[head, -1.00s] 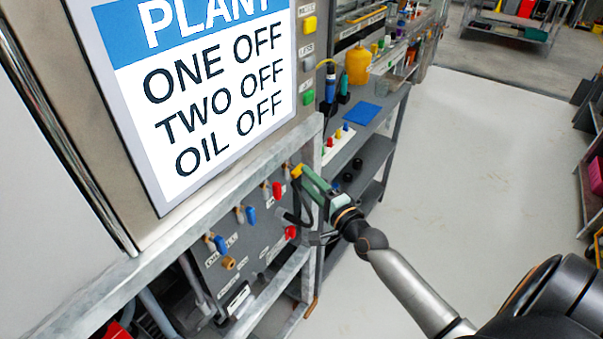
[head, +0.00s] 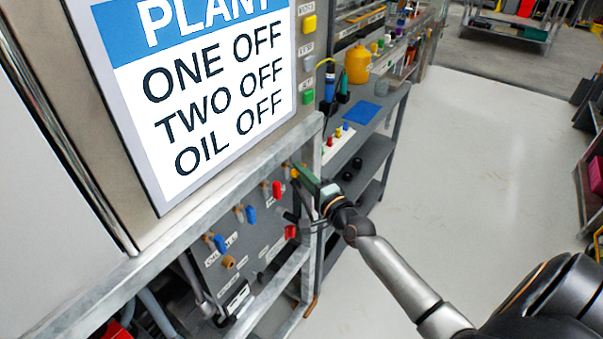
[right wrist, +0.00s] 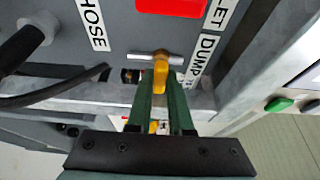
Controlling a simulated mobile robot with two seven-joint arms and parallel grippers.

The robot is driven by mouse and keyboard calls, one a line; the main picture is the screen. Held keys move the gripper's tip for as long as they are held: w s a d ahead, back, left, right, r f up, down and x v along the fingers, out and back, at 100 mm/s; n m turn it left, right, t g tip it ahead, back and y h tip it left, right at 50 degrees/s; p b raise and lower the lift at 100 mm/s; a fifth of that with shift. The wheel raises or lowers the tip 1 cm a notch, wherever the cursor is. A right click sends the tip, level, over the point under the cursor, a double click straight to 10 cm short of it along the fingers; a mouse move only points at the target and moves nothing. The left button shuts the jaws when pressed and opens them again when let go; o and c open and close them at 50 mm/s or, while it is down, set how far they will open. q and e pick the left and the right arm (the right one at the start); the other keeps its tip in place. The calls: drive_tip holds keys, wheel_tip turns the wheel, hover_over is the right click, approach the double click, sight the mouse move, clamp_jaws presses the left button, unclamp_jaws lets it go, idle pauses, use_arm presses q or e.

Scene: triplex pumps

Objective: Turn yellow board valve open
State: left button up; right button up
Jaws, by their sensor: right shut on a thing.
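In the head view, my right gripper (head: 308,180) reaches the right end of the valve board (head: 258,240). Only a small yellow bit of the handle (head: 294,173) shows there; the fingers hide the rest. My left gripper is in neither view.
Red (head: 277,190) and blue (head: 251,214) valve handles stand left of the yellow one. A metal frame post (head: 313,210) is close beside my gripper. The floor at right (head: 450,170) is clear.

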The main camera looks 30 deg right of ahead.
clamp_jaws()
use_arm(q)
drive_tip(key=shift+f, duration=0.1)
